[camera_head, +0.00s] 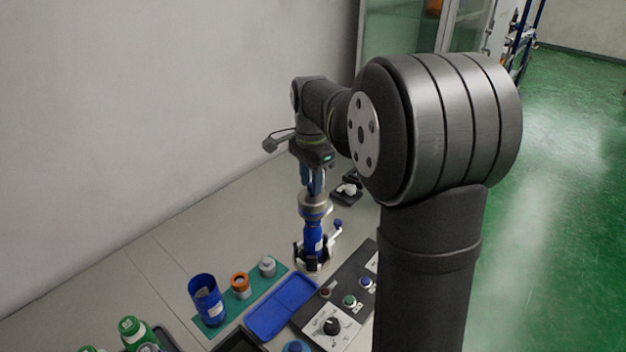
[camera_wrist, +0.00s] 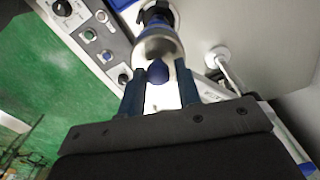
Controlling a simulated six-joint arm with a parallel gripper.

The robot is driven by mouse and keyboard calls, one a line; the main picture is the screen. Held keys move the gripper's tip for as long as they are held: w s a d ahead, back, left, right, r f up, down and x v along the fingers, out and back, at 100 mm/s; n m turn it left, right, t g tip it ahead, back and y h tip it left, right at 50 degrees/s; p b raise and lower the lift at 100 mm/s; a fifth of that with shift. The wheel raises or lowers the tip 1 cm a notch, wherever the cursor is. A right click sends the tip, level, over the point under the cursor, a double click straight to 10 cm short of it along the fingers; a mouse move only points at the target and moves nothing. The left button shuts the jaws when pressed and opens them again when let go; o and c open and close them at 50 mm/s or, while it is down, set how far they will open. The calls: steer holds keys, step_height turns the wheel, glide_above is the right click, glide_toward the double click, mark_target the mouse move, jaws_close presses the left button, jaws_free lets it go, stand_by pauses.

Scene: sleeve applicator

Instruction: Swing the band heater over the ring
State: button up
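My gripper (camera_head: 312,178) points down at the metal band (camera_head: 314,204), which I take for the band heater. The band is above an upright blue cylinder (camera_head: 313,240) held in a dark clawed fixture (camera_head: 299,256). In the wrist view the two fingers of my gripper (camera_wrist: 161,78) stand apart at the near edge of the metal band (camera_wrist: 158,45). A dark blue knob (camera_wrist: 157,73) shows between the fingertips, with a bright gap beside it. I see no clear grip on it. The ring cannot be told apart here; the band may hide it.
A bent metal lever with a blue knob (camera_head: 338,223) stands right of the cylinder. The control panel (camera_head: 346,318) has a dial and buttons. A blue tray (camera_head: 281,306), blue cup (camera_head: 207,299), orange-topped part (camera_head: 240,284) and green bottles (camera_head: 134,331) stand nearby. The wall side is clear.

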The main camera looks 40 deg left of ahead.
steer(key=shift+o, duration=1.4)
step_height(320, 180, up, 17)
steer(key=shift+r, duration=0.2)
step_height(320, 180, down, 18)
steer(key=shift+r, duration=0.25)
steer(key=shift+r, duration=0.1)
